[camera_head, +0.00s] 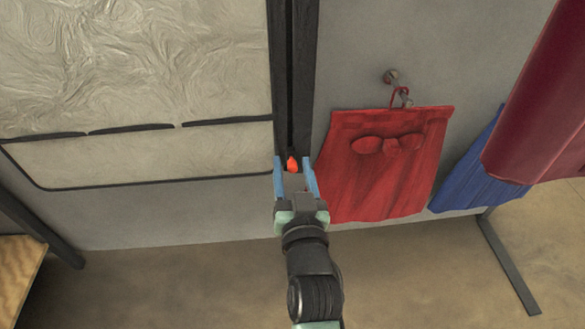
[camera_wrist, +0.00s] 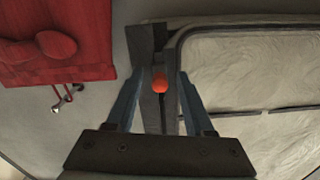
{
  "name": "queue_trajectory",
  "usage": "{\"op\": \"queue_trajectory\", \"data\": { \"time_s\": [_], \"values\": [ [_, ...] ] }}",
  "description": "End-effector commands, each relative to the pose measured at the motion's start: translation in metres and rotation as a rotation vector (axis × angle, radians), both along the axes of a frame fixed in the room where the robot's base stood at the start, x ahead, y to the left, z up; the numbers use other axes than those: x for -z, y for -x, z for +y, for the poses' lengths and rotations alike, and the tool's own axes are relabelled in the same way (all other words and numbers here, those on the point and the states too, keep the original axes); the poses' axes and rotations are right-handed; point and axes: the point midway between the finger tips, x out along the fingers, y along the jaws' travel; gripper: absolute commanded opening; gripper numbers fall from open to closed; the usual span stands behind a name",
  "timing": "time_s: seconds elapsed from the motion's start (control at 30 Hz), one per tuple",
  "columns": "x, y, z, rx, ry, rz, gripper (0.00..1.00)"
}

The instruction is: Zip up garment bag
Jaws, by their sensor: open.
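A small orange-red pull (camera_head: 292,163) sits low on a dark vertical track (camera_head: 296,60), which looks like the zip. It also shows in the wrist view (camera_wrist: 159,85). A large pale crinkled panel with dark edging (camera_head: 130,60), perhaps the garment bag, is left of the track. My gripper (camera_head: 294,164) is open, with one blue finger on each side of the pull. In the wrist view (camera_wrist: 160,82) the pull lies between the fingers, with gaps visible on both sides. I cannot tell whether the fingers reach deep enough to surround it.
A red cloth (camera_head: 385,175) hangs from a wall hook (camera_head: 391,77) just right of my gripper. A blue cloth (camera_head: 468,165) and a dark red hanging fabric (camera_head: 530,100) are farther right. A wooden surface (camera_head: 18,270) is at lower left. Open floor (camera_head: 180,285) lies below.

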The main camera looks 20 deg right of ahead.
Motion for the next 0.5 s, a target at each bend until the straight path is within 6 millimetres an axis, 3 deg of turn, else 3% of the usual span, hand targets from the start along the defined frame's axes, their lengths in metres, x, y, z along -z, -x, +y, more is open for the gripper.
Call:
{"op": "queue_trajectory", "data": {
  "time_s": [0.37,0.5],
  "values": [
    [-0.0004,-0.0044,-0.0013,0.0,0.0,0.0,0.53],
    [-0.0004,-0.0043,-0.0013,0.0,0.0,0.0,0.28]
  ]
}}
